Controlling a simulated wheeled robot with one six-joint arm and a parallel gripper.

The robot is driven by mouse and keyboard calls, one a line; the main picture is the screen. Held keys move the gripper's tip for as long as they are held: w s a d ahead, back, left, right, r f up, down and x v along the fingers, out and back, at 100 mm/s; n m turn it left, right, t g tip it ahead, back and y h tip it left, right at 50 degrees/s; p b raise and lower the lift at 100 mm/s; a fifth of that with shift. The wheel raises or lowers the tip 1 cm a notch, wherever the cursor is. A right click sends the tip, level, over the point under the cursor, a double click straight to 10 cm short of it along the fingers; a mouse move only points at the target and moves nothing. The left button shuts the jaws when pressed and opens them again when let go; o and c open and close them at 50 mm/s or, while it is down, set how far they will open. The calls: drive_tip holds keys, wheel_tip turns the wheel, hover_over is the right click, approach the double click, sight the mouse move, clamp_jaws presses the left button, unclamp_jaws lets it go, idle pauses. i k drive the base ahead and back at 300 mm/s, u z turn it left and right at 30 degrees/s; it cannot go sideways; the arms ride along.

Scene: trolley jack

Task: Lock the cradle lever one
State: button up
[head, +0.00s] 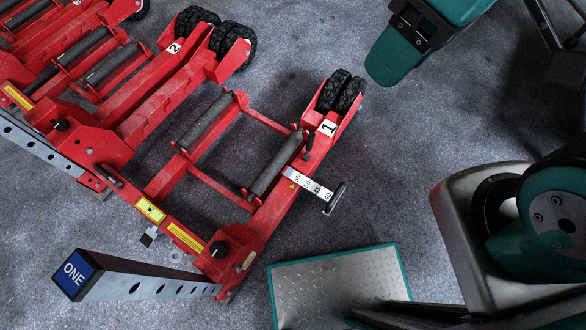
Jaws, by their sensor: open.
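The red wheel cradle marked 1 (328,128) stands on the floor in the middle of the head view, with two dark rollers (275,165). A long metal lever (150,285) with a blue end cap reading ONE (74,274) reaches left from the cradle's near corner. A black knob (218,249) sits near that corner. A numbered scale bar with a black T-handle (335,198) sticks out on the right side.
A second red cradle marked 2 (174,48) stands at upper left, with another perforated bar (40,148) at the left edge. My base and arm fill the lower right.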

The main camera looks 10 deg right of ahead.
sight(309, 146)
drive_tip(key=u, duration=0.35)
drive_tip(key=k, duration=0.85)
drive_tip(key=u, duration=0.65)
drive_tip(key=k, duration=0.5)
drive_tip(key=z, duration=0.35)
drive_tip(key=i, duration=0.5)
drive_tip(key=z, duration=0.7)
drive_tip(key=i, duration=1.1)
drive_tip(key=u, duration=0.45)
